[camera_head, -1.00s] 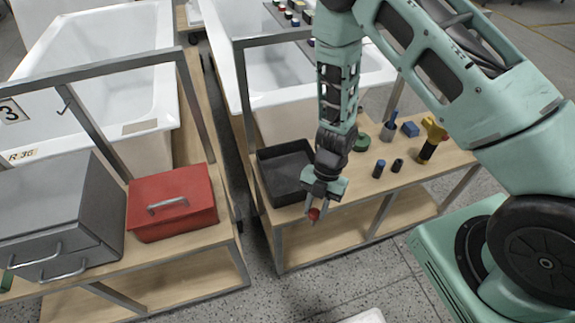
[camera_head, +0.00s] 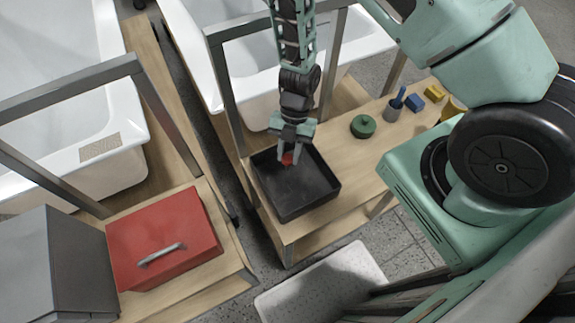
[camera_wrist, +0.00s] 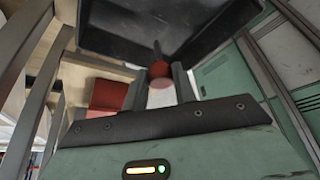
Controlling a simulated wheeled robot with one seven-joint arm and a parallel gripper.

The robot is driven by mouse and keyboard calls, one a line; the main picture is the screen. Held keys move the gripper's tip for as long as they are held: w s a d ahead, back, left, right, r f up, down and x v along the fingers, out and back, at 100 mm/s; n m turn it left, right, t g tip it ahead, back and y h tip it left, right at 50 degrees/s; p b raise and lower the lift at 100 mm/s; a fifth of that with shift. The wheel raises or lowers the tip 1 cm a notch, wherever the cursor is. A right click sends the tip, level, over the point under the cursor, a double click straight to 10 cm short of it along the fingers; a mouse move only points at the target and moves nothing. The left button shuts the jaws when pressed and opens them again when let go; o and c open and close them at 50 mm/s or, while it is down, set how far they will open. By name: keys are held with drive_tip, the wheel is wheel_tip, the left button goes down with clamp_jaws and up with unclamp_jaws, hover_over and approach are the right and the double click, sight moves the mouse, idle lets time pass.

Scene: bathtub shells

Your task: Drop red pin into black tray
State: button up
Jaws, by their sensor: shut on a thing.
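The red pin (camera_head: 288,158) is between the fingers of my gripper (camera_head: 286,155), which is shut on it. In the wrist view the red pin (camera_wrist: 160,72) shows as a round red end between the two fingers, with a thin dark shaft beyond it. The black tray (camera_head: 331,186) sits on the wooden bench; in the head view the pin and fingertips appear over its far part. The black tray (camera_wrist: 118,44) also fills the top of the wrist view. How high the pin is above the tray floor I cannot tell.
A green round piece (camera_head: 363,126), a grey cup with a blue item (camera_head: 393,111) and blue and yellow blocks stand right of the tray. A metal frame post (camera_head: 224,90) rises behind the tray's left. A red box (camera_head: 165,225) stands on the left bench.

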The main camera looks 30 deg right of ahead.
drive_tip(key=shift+s+f+b, duration=0.1)
drive_tip(key=shift+f+b, duration=2.9)
drive_tip(key=shift+b, duration=0.3)
drive_tip(key=o, duration=1)
drive_tip(key=shift+o, duration=0.2)
drive_tip(key=p+v, duration=0.1)
drive_tip(key=v, duration=1.6)
drive_tip(key=shift+r, duration=0.25)
drive_tip(key=shift+s, duration=0.1)
